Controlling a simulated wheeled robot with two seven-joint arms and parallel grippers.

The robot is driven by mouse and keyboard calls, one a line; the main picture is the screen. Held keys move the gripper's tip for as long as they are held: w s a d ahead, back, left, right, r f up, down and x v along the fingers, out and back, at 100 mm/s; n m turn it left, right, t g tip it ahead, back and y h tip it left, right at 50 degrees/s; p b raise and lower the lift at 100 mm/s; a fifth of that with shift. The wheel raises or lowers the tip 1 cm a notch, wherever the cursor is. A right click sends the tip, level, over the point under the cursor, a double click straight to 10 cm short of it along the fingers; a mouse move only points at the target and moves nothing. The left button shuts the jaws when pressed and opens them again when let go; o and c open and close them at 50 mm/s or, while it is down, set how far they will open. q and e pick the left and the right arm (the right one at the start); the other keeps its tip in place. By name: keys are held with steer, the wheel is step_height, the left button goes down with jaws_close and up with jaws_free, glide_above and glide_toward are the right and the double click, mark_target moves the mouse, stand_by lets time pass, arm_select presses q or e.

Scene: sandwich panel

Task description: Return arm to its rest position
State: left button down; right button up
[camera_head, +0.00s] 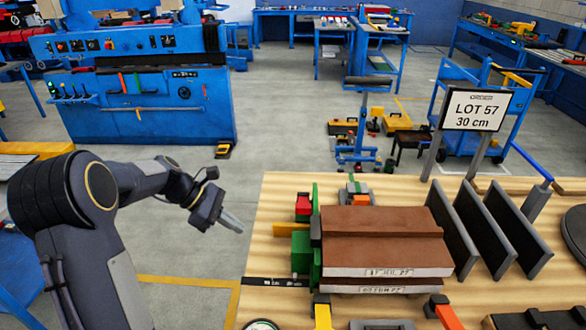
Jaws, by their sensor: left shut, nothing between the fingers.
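My left arm comes in from the left side of the picture. My left gripper (231,222) is shut and empty. It hangs in the air over the grey floor, just left of the wooden bench top (262,240), apart from everything on it. My right gripper does not show.
On the bench a brown stacked panel block (382,235) with white labelled edges sits beside green and red clamp parts (301,250). Dark upright plates (485,230) and a "LOT 57 30 cm" sign (476,110) stand to the right. A blue machine (140,90) stands behind; grey floor is open between.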

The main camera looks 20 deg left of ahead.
arm_select(q)
steer(key=s+d+r+m+t+y, duration=0.15)
steer(key=s+d+r+m, duration=0.25)
steer(key=s+m, duration=0.4)
steer(key=s+d+r+m+y, duration=0.2)
steer(key=s+d+r+m, duration=0.25)
steer(key=s, duration=0.55)
steer(key=s+d+f+m+t+y, duration=0.1)
steer(key=s+f+m+t, duration=0.1)
steer(key=s+m, duration=0.4)
steer(key=shift+s+f+m, duration=0.35)
steer(key=shift+s+f, duration=0.15)
steer(key=shift+f, duration=0.25)
